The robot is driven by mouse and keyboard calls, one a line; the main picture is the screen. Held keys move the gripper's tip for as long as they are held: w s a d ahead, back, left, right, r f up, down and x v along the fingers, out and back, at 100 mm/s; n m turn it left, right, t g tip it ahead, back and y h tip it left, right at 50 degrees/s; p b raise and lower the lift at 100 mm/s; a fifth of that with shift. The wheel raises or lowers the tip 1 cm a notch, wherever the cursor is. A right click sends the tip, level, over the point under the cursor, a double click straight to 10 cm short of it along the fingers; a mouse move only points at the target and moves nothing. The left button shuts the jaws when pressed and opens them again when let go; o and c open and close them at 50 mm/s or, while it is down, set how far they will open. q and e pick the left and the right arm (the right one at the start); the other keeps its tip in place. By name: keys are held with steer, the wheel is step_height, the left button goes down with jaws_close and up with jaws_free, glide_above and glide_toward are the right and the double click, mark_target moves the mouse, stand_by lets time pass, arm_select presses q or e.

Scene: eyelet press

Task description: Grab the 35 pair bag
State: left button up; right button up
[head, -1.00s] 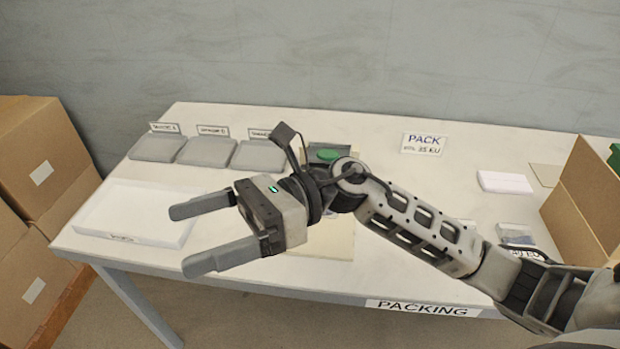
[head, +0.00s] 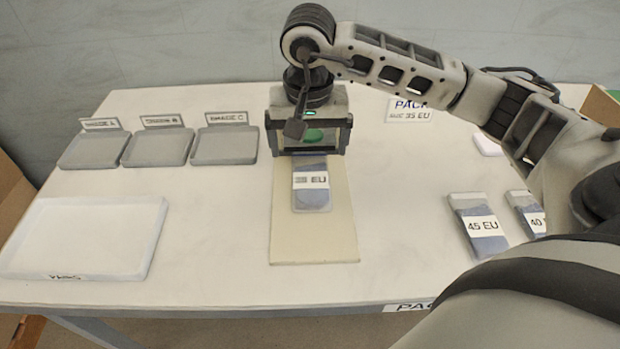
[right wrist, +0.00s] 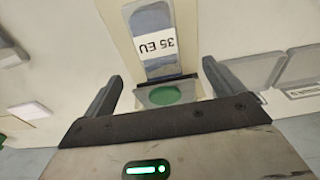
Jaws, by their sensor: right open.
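The 35 EU bag (head: 311,184) is a clear pouch with blue-grey contents and a white label band. It lies flat on the beige board (head: 314,240), just in front of the press with its green round pad (head: 313,136). My right gripper (head: 311,146) is open and empty, above the press at the bag's far end. In the right wrist view the bag (right wrist: 153,58) and the green pad (right wrist: 165,95) show between and beyond the spread fingers (right wrist: 162,78). The gripper hides part of the press. My left gripper is not in view.
Bags labelled 45 EU (head: 478,226) and 40 (head: 528,213) lie at the right. A PACK sign reading 35 EU (head: 410,110) stands behind. Three grey trays (head: 225,147) are at the back left, a white tray (head: 85,238) at the front left. Table between is clear.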

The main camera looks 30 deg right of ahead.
mark_target(311, 176)
step_height(311, 176, down, 3)
steer(key=shift+w+d+r, duration=0.1)
steer(key=shift+w, duration=0.05)
steer(key=f, duration=0.4)
steer(key=shift+d+f, duration=0.1)
steer(key=shift+d, duration=0.1)
steer(key=shift+f, duration=0.45)
steer(key=c, duration=1.2)
